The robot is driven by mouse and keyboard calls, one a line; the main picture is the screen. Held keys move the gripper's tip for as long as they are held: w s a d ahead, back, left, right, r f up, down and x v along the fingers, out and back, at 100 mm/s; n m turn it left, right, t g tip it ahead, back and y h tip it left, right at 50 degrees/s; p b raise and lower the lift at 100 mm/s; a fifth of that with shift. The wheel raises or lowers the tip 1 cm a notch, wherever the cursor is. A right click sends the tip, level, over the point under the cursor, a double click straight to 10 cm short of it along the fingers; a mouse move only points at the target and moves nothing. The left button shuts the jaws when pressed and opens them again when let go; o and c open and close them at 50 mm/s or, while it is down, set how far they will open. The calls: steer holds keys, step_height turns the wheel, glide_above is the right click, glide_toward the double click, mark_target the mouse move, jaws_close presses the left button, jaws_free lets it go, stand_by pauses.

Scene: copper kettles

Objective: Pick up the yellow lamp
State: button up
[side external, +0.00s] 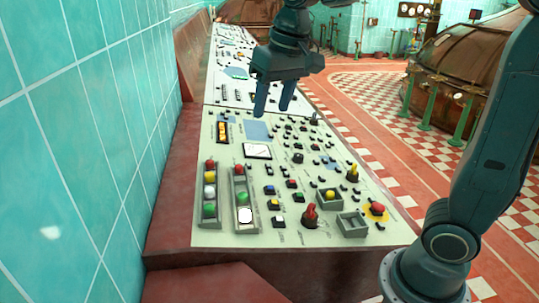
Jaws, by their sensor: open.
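A yellow lamp (330,194) sits in a small grey square holder (328,205) near the front right of the control panel. A second yellow lamp (209,179) sits in the left grey rack (203,222), between a red lamp (210,165) and a white lamp (209,191). My gripper (272,106) is open, fingers pointing down, with nothing between them. It is above the panel, behind both yellow lamps in the picture and apart from them.
A second rack holds red, green (240,198) and white lamps. An empty square holder (352,224) is at the front. A red knob (310,214), a yellow lever (352,171) and a red button (377,208) stand up nearby. A tiled wall (80,130) borders the left.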

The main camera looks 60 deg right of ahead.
steer(key=w+a+f+m+g, duration=0.1)
steer(key=w+f, duration=0.3)
steer(key=w, duration=0.5)
steer(key=w+a+f+m+g, duration=0.1)
steer(key=w+f, duration=0.4)
steer(key=w, duration=0.5)
steer(key=shift+m+g, duration=0.5)
steer(key=shift+m, duration=0.1)
glide_above(209, 174)
steer(key=shift+f, duration=4.3)
steer(key=shift+d+f, duration=0.1)
steer(key=shift+f, duration=2.5)
steer(key=shift+c, duration=0.4)
